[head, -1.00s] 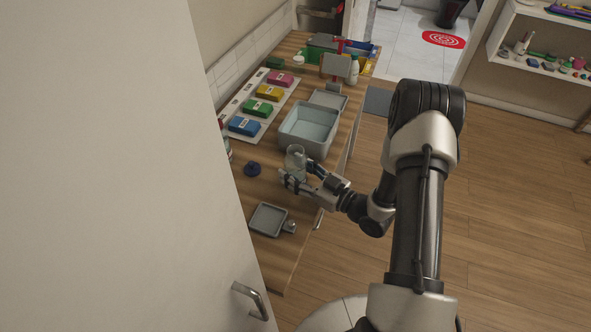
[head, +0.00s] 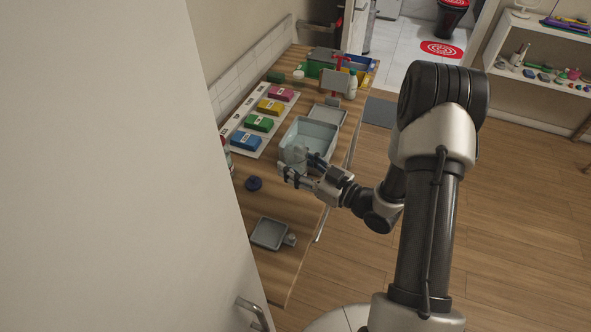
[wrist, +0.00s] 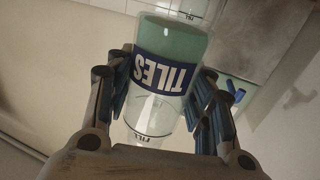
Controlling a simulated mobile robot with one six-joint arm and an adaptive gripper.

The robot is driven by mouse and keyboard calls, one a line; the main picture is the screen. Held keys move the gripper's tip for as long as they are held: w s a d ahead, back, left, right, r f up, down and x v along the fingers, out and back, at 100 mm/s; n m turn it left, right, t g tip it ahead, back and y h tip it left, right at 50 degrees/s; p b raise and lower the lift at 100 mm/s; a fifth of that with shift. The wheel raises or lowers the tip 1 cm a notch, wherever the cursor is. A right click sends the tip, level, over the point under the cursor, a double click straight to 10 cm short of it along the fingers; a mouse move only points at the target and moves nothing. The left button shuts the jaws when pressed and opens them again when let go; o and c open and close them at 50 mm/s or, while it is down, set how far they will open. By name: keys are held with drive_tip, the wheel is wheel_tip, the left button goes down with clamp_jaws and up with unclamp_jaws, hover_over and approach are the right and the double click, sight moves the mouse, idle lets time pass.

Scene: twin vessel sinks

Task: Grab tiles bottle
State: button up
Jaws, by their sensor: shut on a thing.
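The tiles bottle (wrist: 160,78) fills the middle of the wrist view. It is clear, with pale green contents at one end and a blue band reading TILES, upside down in the picture. My gripper (wrist: 163,110) is shut on it, one finger on each side. In the head view my gripper (head: 298,175) holds the clear bottle (head: 297,158) at the near end of the grey basin (head: 318,133). I cannot tell whether the bottle touches the basin.
Blue, green, yellow and pink blocks (head: 258,123) lie in a row on a pale strip. A dark blue round item (head: 254,183) and a small grey tray (head: 268,233) are on the wooden counter (head: 283,205). A white door (head: 110,170) fills the left side.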

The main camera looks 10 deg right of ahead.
sight(295, 141)
drive_tip(key=shift+r+p, duration=1.55)
drive_tip(key=shift+r, duration=3.75)
